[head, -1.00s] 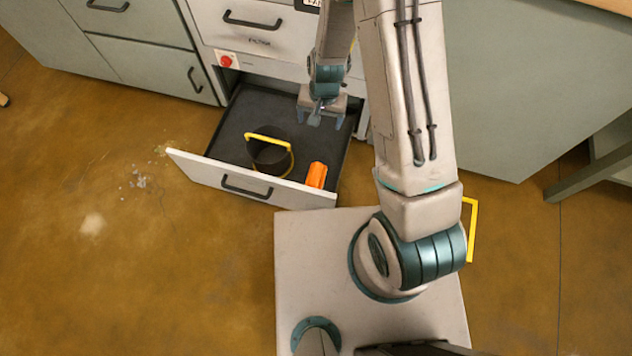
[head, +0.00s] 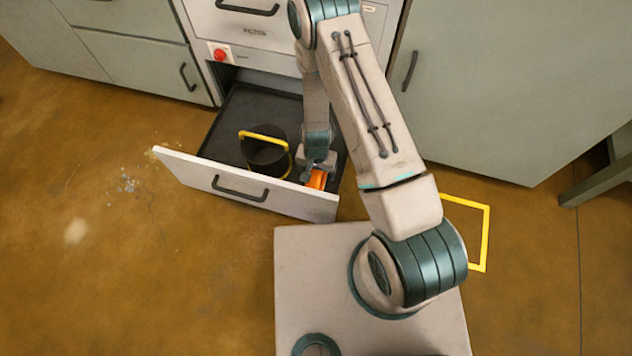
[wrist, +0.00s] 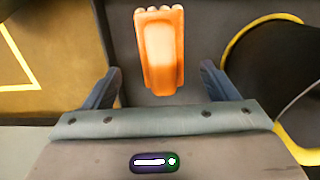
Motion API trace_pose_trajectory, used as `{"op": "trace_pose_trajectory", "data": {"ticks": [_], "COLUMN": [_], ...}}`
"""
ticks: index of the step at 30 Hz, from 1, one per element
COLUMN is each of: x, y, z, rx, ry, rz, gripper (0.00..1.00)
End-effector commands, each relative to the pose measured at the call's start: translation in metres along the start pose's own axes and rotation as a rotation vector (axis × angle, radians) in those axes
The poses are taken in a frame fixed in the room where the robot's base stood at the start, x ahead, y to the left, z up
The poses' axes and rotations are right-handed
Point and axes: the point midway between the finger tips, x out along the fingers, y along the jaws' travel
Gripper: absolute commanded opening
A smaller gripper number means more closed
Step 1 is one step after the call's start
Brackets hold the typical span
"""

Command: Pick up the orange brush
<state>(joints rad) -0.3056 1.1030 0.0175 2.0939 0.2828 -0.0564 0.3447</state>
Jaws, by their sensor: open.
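The orange brush (head: 317,180) lies in the open drawer (head: 222,145), close to its front right corner. In the head view my gripper (head: 318,172) is down at the brush and hides part of it. In the wrist view the orange brush (wrist: 160,50) lies ahead, with its near end between the two finger tips in the picture. My gripper (wrist: 163,82) is open, with one finger on each side and a visible gap to the brush. I cannot tell the height of the fingers above the drawer floor.
A black bucket (head: 264,158) with a yellow handle stands in the drawer left of the brush; its yellow rim also shows in the wrist view (wrist: 238,42). The drawer's white front panel (head: 290,197) is close to the brush. Cabinets surround the drawer.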

Motion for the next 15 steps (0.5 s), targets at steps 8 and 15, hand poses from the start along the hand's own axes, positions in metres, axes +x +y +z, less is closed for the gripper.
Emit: {"op": "trace_pose_trajectory", "data": {"ticks": [8,15], "x": [0.018,0.053], "y": [-0.001,-0.002], "z": [0.0,0.0], "rx": [-0.001,0.0], "ry": [0.001,-0.001], "rz": [-0.001,0.0], "gripper": [0.8,0.8]}}
